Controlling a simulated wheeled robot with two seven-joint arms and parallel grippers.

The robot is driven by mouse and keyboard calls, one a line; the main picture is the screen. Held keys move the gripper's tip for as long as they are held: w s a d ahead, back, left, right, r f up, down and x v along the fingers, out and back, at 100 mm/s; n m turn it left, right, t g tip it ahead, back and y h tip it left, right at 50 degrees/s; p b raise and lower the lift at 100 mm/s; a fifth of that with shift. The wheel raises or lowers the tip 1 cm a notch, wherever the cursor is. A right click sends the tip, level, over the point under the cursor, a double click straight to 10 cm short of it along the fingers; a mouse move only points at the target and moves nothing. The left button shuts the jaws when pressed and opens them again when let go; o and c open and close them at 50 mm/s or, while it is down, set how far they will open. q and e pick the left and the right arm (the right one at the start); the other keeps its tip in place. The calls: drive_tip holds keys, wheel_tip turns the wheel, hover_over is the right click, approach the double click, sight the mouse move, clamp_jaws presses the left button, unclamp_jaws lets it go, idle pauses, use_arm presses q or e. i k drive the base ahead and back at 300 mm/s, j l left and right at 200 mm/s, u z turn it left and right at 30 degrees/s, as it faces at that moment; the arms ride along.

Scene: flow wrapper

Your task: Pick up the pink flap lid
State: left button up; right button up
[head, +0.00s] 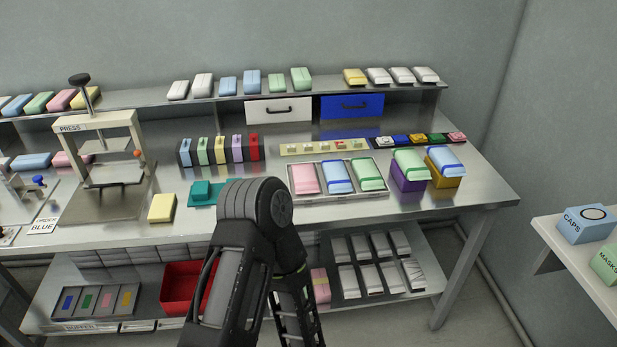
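A pink flap lid (306,178) lies in the left part of a metal tray (335,195) on the worktop. A blue lid (338,177) and a green lid (369,174) lie beside it, to its right. One of my arms rises from the bottom centre and bends in front of the table, left of the tray. Neither gripper's fingertips show in this view. The pink lid is not covered by my arm.
A purple box (408,177) with a green lid and an orange box (444,174) with a blue lid stand right of the tray. A teal piece (202,191) and a yellow block (162,207) lie to the left. A red bin (181,287) is on the lower shelf.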

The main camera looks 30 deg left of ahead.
sight(455, 137)
drive_tip(key=i+l+u, duration=0.1)
drive_tip(key=i+u, duration=0.3)
drive_tip(key=i+l+u, duration=0.15)
drive_tip(key=u, duration=0.25)
drive_tip(key=i+l+u, duration=0.25)
drive_tip(key=u, duration=0.15)
